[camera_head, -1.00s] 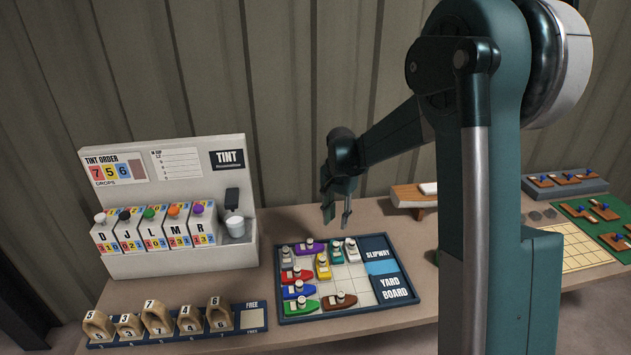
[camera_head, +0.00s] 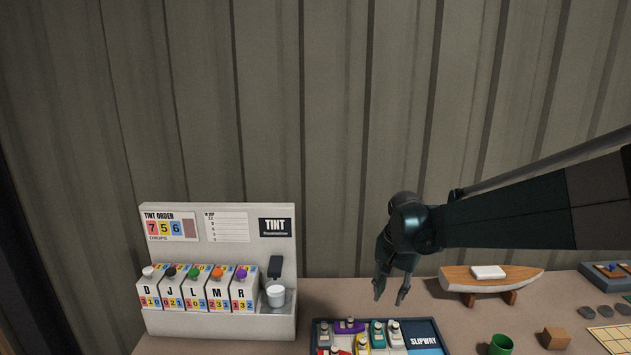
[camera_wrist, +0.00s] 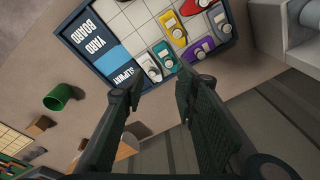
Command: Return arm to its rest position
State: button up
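My gripper (camera_head: 390,287) hangs in the air above the bench, behind the yard board, with its fingers pointing down. Its two fingers are spread apart and nothing is between them. In the wrist view my gripper (camera_wrist: 158,90) also shows open and empty. My arm reaches in from the right side of the head view. The yard board (camera_head: 436,330) lies below the gripper at the bottom edge, with several small coloured boats on it. The wrist view shows more of the board (camera_wrist: 75,62).
The tint dispenser (camera_head: 215,325) stands left of my gripper. A wooden boat model (camera_head: 460,285) on a stand sits to its right. A green cup (camera_head: 501,344) and a wooden block (camera_head: 555,338) stand on the bench. The wall (camera_head: 330,130) rises behind.

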jog(key=s+r+n+t, duration=0.15)
jog(key=s+r, duration=0.25)
jog(key=s, duration=0.5)
jog(key=s+r+n+t, duration=0.15)
jog(key=s+r, duration=0.25)
jog(key=s, duration=0.4)
jog(key=s+f+n+t, duration=0.2)
jog(key=s+n, duration=0.1)
jog(key=s, duration=1.1)
jog(key=shift+s+f+n+t, duration=0.15)
jog(key=shift+n+t, duration=0.15)
jog(key=shift+n, duration=0.1)
